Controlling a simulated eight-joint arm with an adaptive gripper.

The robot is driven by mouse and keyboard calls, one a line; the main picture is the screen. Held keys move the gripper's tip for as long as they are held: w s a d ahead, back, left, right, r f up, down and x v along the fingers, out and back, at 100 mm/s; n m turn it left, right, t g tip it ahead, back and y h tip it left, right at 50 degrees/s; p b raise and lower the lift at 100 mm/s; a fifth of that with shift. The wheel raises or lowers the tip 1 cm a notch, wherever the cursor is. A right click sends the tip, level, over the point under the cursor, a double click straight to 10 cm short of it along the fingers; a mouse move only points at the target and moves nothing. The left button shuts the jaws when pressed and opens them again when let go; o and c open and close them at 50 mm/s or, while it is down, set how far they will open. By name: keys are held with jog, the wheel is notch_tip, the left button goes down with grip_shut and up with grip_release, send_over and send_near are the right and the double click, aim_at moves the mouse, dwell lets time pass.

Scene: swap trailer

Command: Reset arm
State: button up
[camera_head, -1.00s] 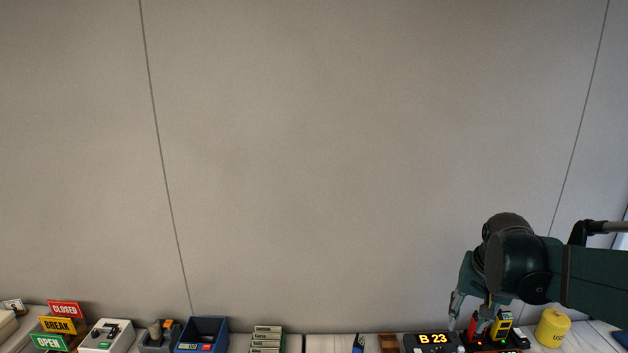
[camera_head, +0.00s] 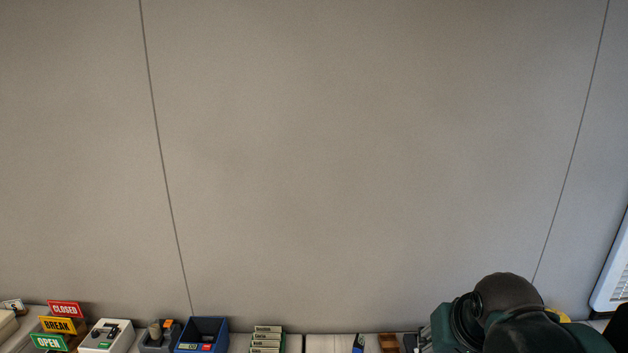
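My arm (camera_head: 515,315) shows at the lower right as dark green and black links, low in front of the counter's right end. My gripper is not in view; it is hidden behind the arm or below the picture's edge. The arm covers most of the display box, the devices beside it and the yellow tub (camera_head: 559,315), of which only a sliver shows.
Along the bottom edge stand OPEN, BREAK and CLOSED signs (camera_head: 57,325), a white box (camera_head: 106,337), a grey holder (camera_head: 158,340), a blue bin (camera_head: 204,326), stacked labelled cases (camera_head: 266,338) and a brown block (camera_head: 389,343). The wall above is bare.

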jog(key=s+a+f+n+t, duration=0.1)
jog(key=s+a, duration=0.3)
jog(key=s, duration=0.1)
jog(key=shift+n+y, duration=0.3)
jog(key=shift+n, duration=0.1)
jog(key=shift+f, duration=0.15)
notch_tip(320, 180, down, 9)
jog(key=b, duration=0.9)
jog(key=shift+f+b, duration=0.15)
jog(key=shift+b, duration=0.15)
dwell(1.8)
